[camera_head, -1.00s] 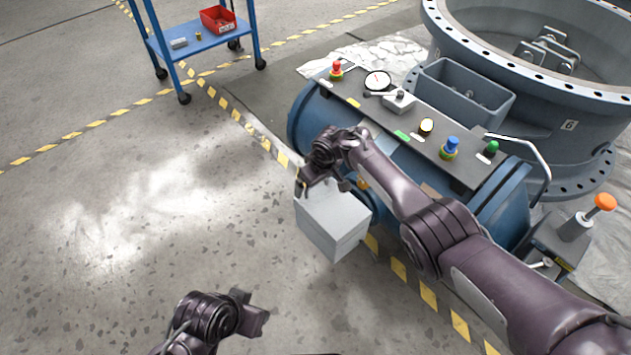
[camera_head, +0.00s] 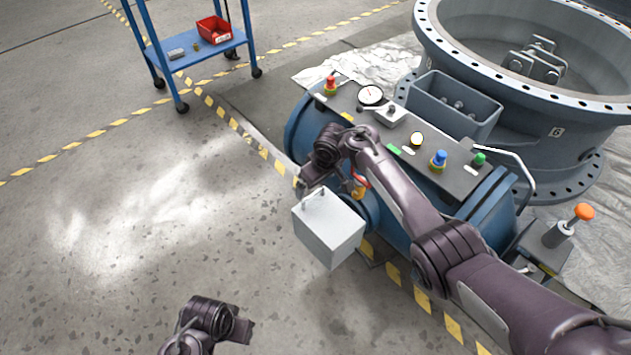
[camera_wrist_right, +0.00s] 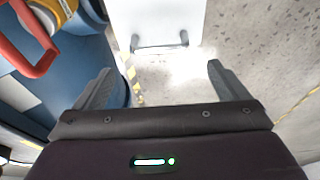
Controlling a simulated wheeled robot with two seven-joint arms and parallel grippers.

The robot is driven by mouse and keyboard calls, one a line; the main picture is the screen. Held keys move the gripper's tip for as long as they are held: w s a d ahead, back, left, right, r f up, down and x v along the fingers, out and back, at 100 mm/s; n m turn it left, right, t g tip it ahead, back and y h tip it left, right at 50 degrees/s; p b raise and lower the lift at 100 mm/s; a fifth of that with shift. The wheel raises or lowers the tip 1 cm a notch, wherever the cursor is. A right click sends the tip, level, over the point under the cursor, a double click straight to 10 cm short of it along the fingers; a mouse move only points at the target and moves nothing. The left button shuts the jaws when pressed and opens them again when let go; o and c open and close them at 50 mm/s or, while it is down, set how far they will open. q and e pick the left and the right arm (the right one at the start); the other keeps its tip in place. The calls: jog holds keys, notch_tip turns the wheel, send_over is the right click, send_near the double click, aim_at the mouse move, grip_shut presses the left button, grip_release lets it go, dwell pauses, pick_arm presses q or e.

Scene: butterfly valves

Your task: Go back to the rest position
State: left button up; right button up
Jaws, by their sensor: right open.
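My right gripper (camera_head: 312,190) is open and empty, just above and behind a light grey box (camera_head: 330,235) by the blue machine's end. The box has a thin bar handle (camera_head: 314,200) on top. In the right wrist view, my right gripper's fingers (camera_wrist_right: 160,84) are wide apart with nothing between them; the box (camera_wrist_right: 160,18) and its handle (camera_wrist_right: 160,44) lie ahead, apart from the fingers. My left gripper (camera_head: 244,330) is at the bottom, over bare floor; its jaws are too unclear to judge.
The blue machine (camera_head: 300,128) carries coloured buttons, a gauge and a red lever (camera_head: 361,181), close to my right forearm. A large flanged ring (camera_head: 425,45) stands behind. A blue cart (camera_head: 200,43) with a red bin (camera_head: 214,30) is at upper left. Left floor is clear.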

jog(key=shift+f, duration=0.1)
dwell(0.4)
